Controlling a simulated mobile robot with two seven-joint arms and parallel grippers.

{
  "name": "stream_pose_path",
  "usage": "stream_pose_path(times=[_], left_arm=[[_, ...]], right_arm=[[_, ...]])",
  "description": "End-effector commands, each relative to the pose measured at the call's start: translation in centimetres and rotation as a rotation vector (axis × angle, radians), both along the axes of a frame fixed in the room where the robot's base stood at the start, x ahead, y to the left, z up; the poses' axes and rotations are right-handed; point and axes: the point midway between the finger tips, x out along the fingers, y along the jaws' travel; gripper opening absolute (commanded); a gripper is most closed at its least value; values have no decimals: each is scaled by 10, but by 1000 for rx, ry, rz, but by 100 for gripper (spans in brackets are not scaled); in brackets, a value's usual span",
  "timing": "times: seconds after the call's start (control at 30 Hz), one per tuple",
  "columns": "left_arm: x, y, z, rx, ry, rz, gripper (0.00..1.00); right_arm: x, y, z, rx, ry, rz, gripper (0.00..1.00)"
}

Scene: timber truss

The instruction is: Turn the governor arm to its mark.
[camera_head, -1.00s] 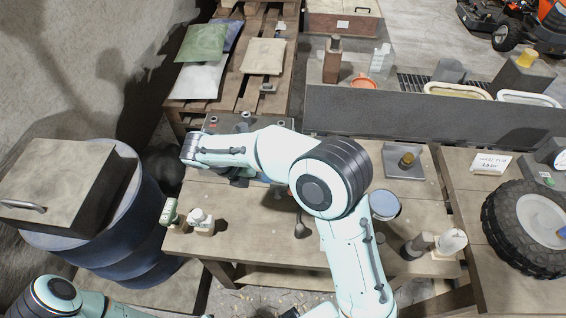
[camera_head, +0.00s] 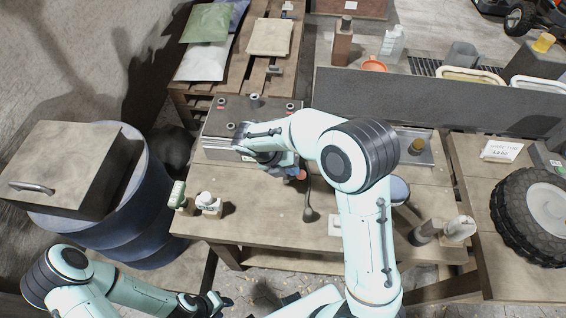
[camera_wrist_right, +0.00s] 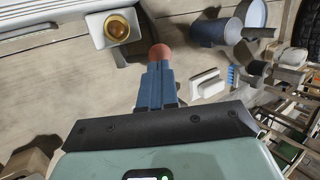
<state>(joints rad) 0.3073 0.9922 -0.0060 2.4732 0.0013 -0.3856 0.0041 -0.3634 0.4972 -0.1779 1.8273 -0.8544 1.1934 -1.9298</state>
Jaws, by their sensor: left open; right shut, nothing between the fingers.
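A red ball knob (camera_wrist_right: 159,52), possibly the end of the governor arm, sits just beyond the fingertips of my right gripper (camera_wrist_right: 158,72) in the right wrist view. The fingers are shut with nothing between them; I cannot tell whether they touch the knob. In the head view the red knob (camera_head: 301,174) shows beside my right gripper (camera_head: 289,168), in front of a grey metal box (camera_head: 215,124) with dark posts. My right arm hides part of the box. I cannot make out the arm's mark. My left gripper (camera_head: 214,302) is open and empty at the bottom, away from the bench.
A wooden bench (camera_head: 265,225) carries small bottles (camera_head: 208,204) at left, a dark spoon-like thing (camera_head: 308,213), a brass knob on a grey plate (camera_head: 417,146), and containers (camera_head: 428,230) at right. A blue drum (camera_head: 135,225) stands left and a tyre (camera_head: 515,235) right.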

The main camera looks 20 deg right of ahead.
Motion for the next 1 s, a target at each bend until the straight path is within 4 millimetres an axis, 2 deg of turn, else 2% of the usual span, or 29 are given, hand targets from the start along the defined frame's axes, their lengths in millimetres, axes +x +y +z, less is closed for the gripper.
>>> stream_pose_path(times=[0.2, 0.57, 0.77, 1.0], left_arm=[[-1, 0, -2, 0, 1, 0, 43], [-2, 0, -2, 1, 2, 1, 43], [-7, 0, -9, 0, 8, 0, 43], [-8, 0, -10, 1, 8, 0, 43]], right_arm=[[-1, -7, -12, 1, 0, 0, 0], [-2, -9, -13, 7, -4, -2, 0], [-8, -22, -25, 117, -71, -7, 0], [-12, -25, -29, 180, -103, -6, 0]])
